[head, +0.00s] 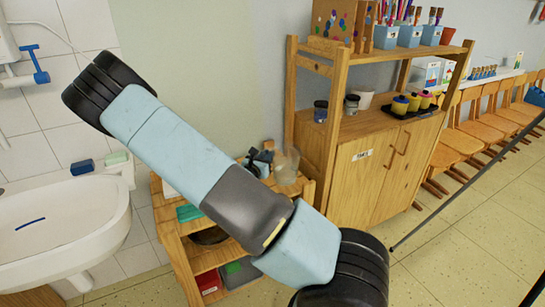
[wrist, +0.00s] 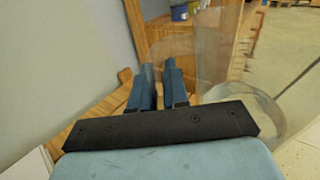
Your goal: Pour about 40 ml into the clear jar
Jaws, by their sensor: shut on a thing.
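My gripper (head: 266,160) is over the top of the low wooden shelf unit, beyond my arm. In the wrist view its two dark fingers (wrist: 160,86) are close together and shut on part of a clear, see-through vessel (wrist: 214,58), whose wall fills the area ahead and to the right. The grasped part is hard to make out. In the head view a clear vessel (head: 287,168) shows just right of my gripper. I cannot tell a separate clear jar from it, nor see any liquid level. My arm hides part of the shelf top.
The low wooden shelf unit (head: 178,252) holds a teal box (head: 189,212) and other items. A white sink (head: 62,232) is at left. Open floor lies at right.

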